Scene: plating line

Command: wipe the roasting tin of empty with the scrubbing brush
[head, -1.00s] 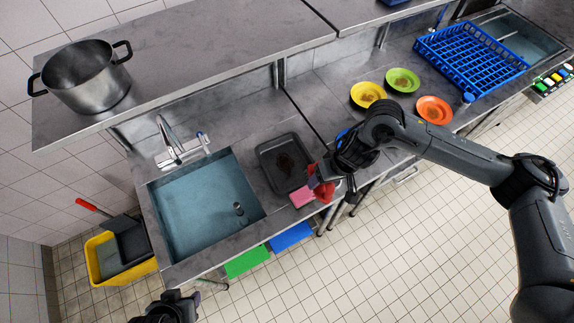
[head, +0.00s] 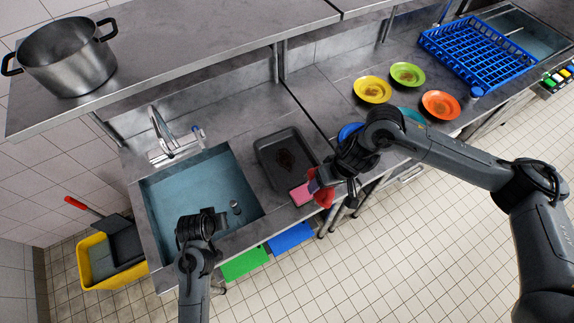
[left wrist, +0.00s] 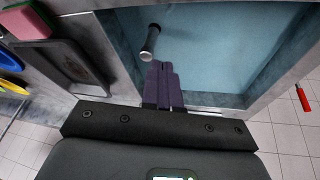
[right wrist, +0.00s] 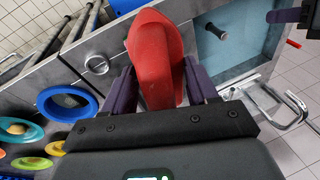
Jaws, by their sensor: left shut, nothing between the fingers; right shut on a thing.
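The dark roasting tin (head: 264,149) lies on the steel counter right of the sink, with a brown stain on its floor; part of it shows in the left wrist view (left wrist: 65,57). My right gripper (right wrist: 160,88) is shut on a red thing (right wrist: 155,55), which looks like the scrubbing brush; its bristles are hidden. In the head view, the red thing (head: 323,197) is near the counter's front edge, beside the tin's lower right corner and apart from its stain. My left gripper (left wrist: 162,82) is shut and empty over the sink's front part.
A pink sponge (head: 300,194) lies just in front of the tin. The sink (head: 180,195) holds an upright dark pipe (head: 235,207) near my left gripper. Yellow (head: 372,89), green (head: 407,74) and orange (head: 440,104) soiled plates and a blue rack (head: 475,50) are at the right.

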